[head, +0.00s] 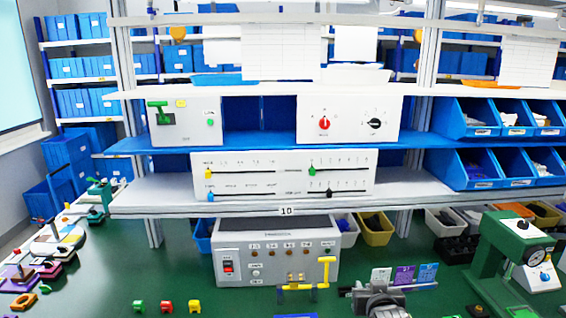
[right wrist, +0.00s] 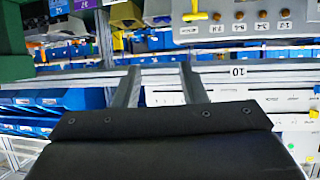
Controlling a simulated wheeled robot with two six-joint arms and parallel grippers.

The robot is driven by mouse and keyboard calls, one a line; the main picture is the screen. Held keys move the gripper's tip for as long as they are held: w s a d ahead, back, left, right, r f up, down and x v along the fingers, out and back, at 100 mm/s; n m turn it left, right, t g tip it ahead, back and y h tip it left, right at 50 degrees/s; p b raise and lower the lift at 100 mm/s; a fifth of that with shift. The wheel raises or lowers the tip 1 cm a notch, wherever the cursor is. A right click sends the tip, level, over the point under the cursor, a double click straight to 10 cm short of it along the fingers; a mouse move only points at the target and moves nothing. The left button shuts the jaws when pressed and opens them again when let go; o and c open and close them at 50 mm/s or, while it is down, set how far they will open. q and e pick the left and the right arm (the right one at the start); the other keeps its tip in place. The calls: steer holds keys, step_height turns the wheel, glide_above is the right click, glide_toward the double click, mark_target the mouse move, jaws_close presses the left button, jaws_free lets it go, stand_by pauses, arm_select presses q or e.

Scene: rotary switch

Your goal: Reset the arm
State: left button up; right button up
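The white rotary switch panel (head: 348,136) stands on the upper blue shelf in the head view. It carries a red knob (head: 323,123) on its left and a black knob (head: 375,123) on its right. My right gripper (head: 380,284) is low in the head view, in front of the bench and well apart from the panel. In the right wrist view its two grey fingers (right wrist: 158,70) are apart with nothing between them. That view is upside down. My left gripper is not in view.
A slider panel (head: 283,175) sits on the shelf below. A power box (head: 275,250), a yellow clamp (head: 303,287) and a green press (head: 515,255) stand on the green bench. Blue bins (head: 466,120) fill the right shelves.

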steer(key=s+d+f+g, duration=0.3)
steer(key=s+f, duration=0.1)
steer(key=s, duration=1)
steer(key=s+d+f+g, duration=0.2)
steer(key=s+f+g, duration=0.15)
steer(key=s, duration=1.05)
steer(key=s+d+f+g, duration=0.3)
steer(key=s+f, duration=0.2)
steer(key=s, duration=0.9)
step_height(320, 180, down, 28)
steer(key=d+r+g+b, duration=0.1)
steer(key=d+b, duration=0.1)
steer(key=b, duration=0.1)
steer(key=s+a+f+g+b, duration=0.1)
steer(key=s+f+b, duration=0.2)
steer(key=s+f, duration=1.2)
step_height(320, 180, down, 4)
steer(key=shift+a+r, duration=0.2)
steer(key=shift+a, duration=0.2)
steer(key=shift+g, duration=0.25)
